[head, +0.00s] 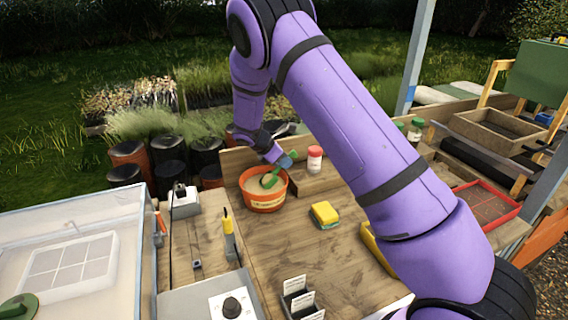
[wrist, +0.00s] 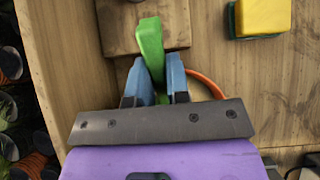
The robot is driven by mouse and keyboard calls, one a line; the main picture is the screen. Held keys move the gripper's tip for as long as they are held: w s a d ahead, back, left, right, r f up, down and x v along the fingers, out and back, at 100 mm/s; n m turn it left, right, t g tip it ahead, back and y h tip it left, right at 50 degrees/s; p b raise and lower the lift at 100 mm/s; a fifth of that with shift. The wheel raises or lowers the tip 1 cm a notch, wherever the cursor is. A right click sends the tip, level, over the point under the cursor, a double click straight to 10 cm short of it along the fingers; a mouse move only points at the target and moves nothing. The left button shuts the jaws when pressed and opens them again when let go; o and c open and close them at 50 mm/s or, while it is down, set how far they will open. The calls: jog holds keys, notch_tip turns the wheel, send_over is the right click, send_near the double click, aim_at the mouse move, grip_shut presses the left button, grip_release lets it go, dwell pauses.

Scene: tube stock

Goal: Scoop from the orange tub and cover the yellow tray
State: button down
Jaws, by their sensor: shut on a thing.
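My gripper (head: 284,160) has blue fingers shut on the handle of a green scoop (head: 269,181). In the wrist view the green handle (wrist: 150,45) stands between the blue fingers (wrist: 154,82). The scoop's bowl is at the opening of the orange tub (head: 265,203), over or in its pale brown contents; I cannot tell how deep. The tub's orange rim (wrist: 209,83) shows partly behind the gripper in the wrist view. A yellow edge (head: 376,249), likely the yellow tray, shows beside my arm, which hides the rest and its inside.
A yellow and green sponge (head: 325,213) lies on the bench right of the tub. A red-lidded jar (head: 315,159) stands on a wooden block behind it. Upright labels (head: 298,292) stand at the front. A red-rimmed tray (head: 487,204) lies at right. Bare bench lies around the sponge.

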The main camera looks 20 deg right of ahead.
jog(key=shift+r+y, duration=0.5)
jog(key=shift+y, duration=0.2)
notch_tip(320, 180, up, 11)
jog(key=y, duration=0.5)
dwell(0.5)
